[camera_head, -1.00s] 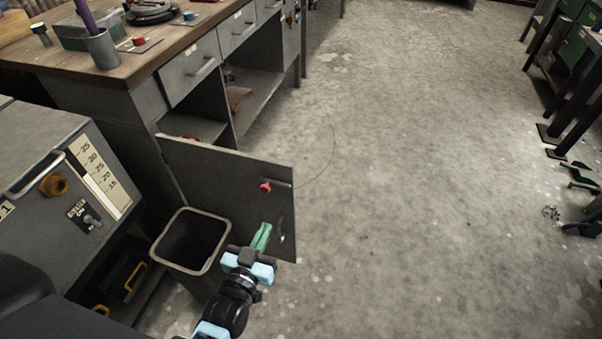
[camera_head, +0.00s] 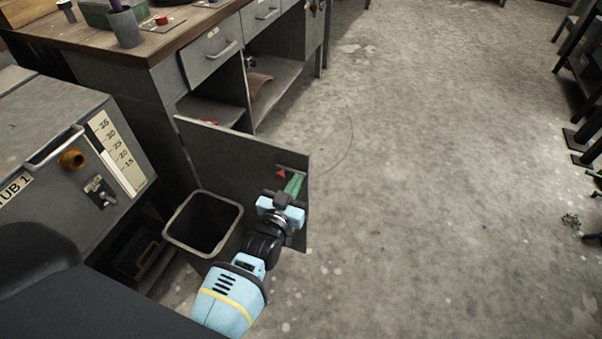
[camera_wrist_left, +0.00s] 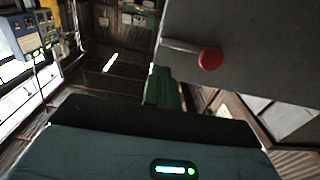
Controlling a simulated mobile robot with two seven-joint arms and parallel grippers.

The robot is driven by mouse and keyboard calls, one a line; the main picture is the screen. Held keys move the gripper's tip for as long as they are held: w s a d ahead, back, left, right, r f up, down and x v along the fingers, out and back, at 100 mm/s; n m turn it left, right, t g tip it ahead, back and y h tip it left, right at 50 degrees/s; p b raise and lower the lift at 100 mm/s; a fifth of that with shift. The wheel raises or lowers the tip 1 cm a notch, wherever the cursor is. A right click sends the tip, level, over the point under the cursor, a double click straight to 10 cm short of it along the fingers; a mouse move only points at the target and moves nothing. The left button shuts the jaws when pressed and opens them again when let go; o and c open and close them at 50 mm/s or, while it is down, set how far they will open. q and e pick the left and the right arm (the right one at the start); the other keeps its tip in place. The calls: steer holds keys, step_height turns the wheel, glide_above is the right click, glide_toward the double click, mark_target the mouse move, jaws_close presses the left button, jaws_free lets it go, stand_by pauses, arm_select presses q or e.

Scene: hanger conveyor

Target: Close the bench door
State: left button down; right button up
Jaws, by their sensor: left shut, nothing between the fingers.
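The bench door (camera_head: 235,153) is a dark grey panel that stands open, swung out from the bench (camera_head: 125,85). A small red knob (camera_head: 281,174) sits near its outer edge; it also shows in the left wrist view (camera_wrist_left: 209,59). My left gripper (camera_head: 294,185) has green fingers, shut and empty, in front of the door near its outer edge. In the left wrist view the fingers (camera_wrist_left: 163,90) are beside the door panel (camera_wrist_left: 250,45); I cannot tell whether they touch it. My right gripper is not in view.
An open bin (camera_head: 203,224) stands on the floor between the door and a grey machine (camera_head: 75,135). The bench has drawers (camera_head: 212,55) and open shelves (camera_head: 275,80). Free floor (camera_head: 430,190) lies to the right of the door.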

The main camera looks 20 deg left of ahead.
mark_target(305, 164)
arm_select(q)
steer(key=shift+w, duration=1.85)
steer(key=shift+w, duration=0.15)
